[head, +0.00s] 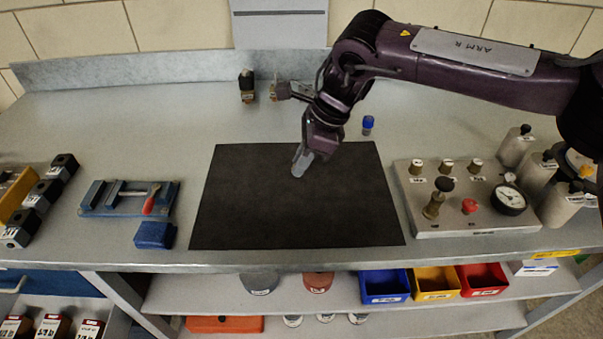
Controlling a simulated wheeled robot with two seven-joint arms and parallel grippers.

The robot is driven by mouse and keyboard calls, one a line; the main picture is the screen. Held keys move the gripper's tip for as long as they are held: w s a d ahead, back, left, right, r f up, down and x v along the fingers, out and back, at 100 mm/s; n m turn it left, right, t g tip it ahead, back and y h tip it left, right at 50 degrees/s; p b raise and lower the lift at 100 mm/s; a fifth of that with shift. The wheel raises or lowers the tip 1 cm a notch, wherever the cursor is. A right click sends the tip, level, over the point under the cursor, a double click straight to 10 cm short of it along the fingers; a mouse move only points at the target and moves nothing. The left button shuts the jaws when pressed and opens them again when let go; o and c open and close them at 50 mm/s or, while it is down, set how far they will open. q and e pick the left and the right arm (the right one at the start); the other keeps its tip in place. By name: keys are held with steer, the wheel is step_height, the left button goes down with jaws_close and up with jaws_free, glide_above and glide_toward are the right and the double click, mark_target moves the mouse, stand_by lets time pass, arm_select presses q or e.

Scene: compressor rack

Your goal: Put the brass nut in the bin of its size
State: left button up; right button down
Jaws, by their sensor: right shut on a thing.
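No loose nut shows on the mat. Three open bins stand side by side on the lower shelf, below the bench's front edge: a blue bin (385,299), a yellow bin (436,295) and a red bin (484,292). Their front labels are too small to read. My left gripper is not in view.
A manifold block (455,225) with brass fittings and a gauge (510,199) stands right of the mat. A blue vise (103,198) with a red handle is on the left. The bench's front edge overhangs the shelf.

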mark_target(295, 187)
step_height(295, 187, down, 4)
steer(key=shift+s+r, duration=0.1)
steer(key=shift+r, duration=0.1)
steer(key=shift+f, duration=0.3)
steer(key=c, duration=1.8)
jaws_free()
steer(key=shift+f, duration=0.1)
steer(key=o, duration=0.4)
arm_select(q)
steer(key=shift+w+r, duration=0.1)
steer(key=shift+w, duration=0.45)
arm_select(e)
steer(key=shift+o, duration=0.2)
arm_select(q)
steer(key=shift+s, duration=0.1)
